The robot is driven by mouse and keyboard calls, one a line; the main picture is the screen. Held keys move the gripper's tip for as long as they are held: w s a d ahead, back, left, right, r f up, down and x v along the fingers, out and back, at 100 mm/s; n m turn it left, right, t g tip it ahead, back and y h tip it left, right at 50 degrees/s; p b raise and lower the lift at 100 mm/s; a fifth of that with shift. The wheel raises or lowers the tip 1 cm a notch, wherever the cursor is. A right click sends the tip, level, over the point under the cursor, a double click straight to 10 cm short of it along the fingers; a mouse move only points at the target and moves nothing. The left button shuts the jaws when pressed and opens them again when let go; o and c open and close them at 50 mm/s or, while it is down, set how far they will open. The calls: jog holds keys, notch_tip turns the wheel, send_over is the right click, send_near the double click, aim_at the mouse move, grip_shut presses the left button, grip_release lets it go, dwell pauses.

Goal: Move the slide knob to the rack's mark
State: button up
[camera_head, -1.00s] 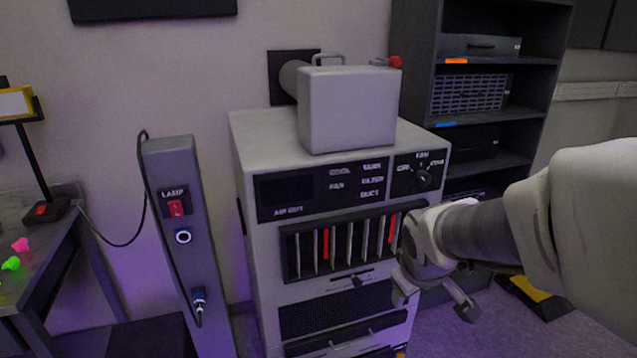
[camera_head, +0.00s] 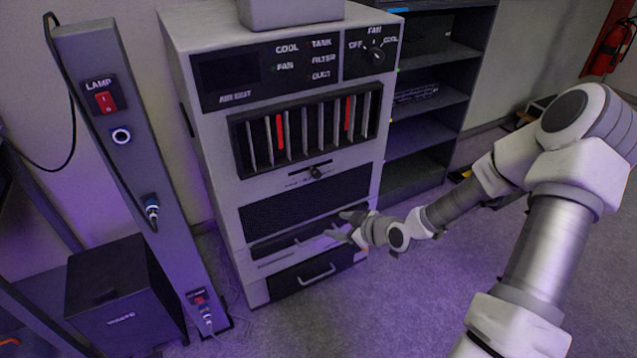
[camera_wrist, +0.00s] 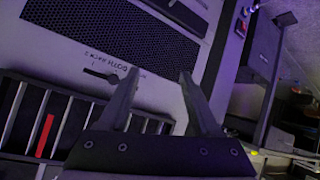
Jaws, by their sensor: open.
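The slide knob (camera_head: 315,172) is a small dark knob on a short horizontal slot in the cabinet front, below the row of vanes. It sits right of the slot's middle in the head view. The slot's markings are too small to read there. In the wrist view the knob (camera_wrist: 113,79) shows at the slot, with small lettering beside it, turned over. My gripper (camera_head: 342,226) is open and empty, in front of the cabinet's lower part, below and right of the knob. In the wrist view my gripper's fingers (camera_wrist: 160,88) are spread, with the knob just left of them.
The vane rack (camera_head: 305,130) has two red vanes. A dark drawer (camera_head: 312,276) with a handle is below the mesh grille (camera_head: 300,207). A lamp post (camera_head: 125,150) stands left, with a dark box (camera_head: 120,295) beside it. Shelves (camera_head: 430,105) stand right; floor is open in front.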

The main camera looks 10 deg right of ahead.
jog(key=f+t, duration=0.1)
jog(key=f, duration=0.1)
jog(key=m+t+b, duration=0.3)
jog(key=t+b, duration=0.3)
jog(key=t, duration=0.1)
send_near(318, 177)
jog(key=x, duration=1)
jog(key=shift+r, duration=0.1)
grip_shut()
dwell(0.8)
